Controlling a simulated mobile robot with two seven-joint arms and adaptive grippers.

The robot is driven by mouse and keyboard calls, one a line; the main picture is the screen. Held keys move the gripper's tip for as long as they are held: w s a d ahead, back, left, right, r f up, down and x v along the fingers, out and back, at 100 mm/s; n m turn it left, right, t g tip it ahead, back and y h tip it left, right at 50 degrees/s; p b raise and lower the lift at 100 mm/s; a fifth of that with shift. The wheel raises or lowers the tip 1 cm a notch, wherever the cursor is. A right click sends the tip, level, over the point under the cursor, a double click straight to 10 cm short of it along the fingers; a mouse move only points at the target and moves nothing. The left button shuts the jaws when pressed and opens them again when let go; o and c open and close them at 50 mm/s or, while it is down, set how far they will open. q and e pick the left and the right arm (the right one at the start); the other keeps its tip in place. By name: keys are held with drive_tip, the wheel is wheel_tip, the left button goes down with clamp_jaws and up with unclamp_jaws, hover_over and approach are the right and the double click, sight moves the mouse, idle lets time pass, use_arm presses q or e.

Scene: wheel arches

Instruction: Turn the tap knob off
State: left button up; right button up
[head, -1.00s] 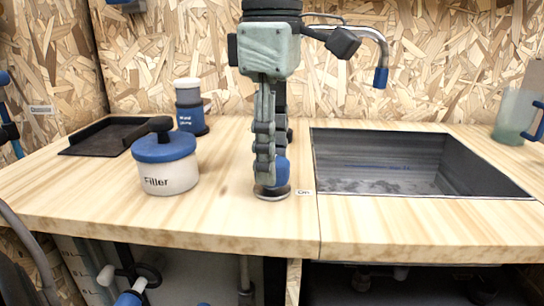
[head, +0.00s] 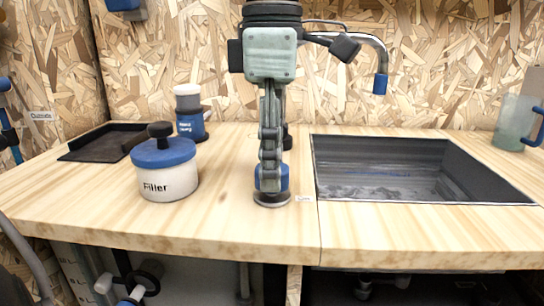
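The blue tap knob (head: 284,180) stands on a round metal base (head: 272,200) on the counter, left of the sink. My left gripper (head: 270,182) points straight down at it. It is seen edge-on, with its near finger in front of the knob and blue showing on both sides. The far finger is mostly hidden, so I cannot tell how tightly it closes. A small white label (head: 305,198) beside the knob is too small to read surely. The chrome tap (head: 383,55) with a blue tip hangs over the sink (head: 385,165). My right gripper is not in view.
A jug (head: 515,122) stands at far right. The front counter strip is clear.

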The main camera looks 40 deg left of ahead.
use_arm(q)
drive_tip(key=shift+o, duration=1.4)
wheel_tip(320, 180, up, 12)
